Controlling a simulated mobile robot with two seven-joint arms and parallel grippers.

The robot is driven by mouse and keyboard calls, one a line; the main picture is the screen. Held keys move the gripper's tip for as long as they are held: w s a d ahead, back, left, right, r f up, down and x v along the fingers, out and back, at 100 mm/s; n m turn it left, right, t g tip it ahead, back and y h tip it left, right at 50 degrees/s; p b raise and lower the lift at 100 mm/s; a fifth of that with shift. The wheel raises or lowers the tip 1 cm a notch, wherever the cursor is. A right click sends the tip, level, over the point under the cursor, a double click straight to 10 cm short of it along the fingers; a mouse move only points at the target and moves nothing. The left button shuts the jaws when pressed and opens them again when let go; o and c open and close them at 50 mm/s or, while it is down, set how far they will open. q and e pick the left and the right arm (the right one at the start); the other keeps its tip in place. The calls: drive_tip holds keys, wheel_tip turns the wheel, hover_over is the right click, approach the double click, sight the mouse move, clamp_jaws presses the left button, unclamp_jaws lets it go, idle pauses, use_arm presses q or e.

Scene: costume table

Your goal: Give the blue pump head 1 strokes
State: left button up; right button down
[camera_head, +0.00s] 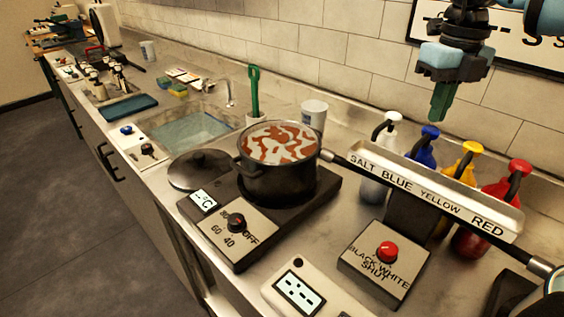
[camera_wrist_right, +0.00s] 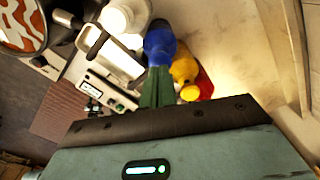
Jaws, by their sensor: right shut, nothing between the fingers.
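The blue pump head (camera_head: 430,131) tops a blue bottle (camera_head: 422,152) in the row of pump bottles against the back wall. A pale sign rail reading SALT, BLUE, YELLOW, RED hides the bottle's lower part. My right gripper (camera_head: 440,108) points down with its green fingers shut and empty. It appears just above the blue pump head, with a small gap in the head view. In the right wrist view the fingertips (camera_wrist_right: 158,70) overlap the blue pump head (camera_wrist_right: 160,42); contact cannot be told. My left gripper is in neither view.
White (camera_head: 393,117), yellow (camera_head: 472,148) and red (camera_head: 519,166) pump heads stand beside the blue one. A pot (camera_head: 278,182) with red-and-white contents sits on the hotplate, left of the bottles. A box with a red knob (camera_head: 387,252) stands in front.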

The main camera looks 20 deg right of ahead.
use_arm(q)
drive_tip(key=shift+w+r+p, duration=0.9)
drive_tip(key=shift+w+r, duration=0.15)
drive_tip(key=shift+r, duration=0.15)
use_arm(e)
drive_tip(key=shift+r, duration=3)
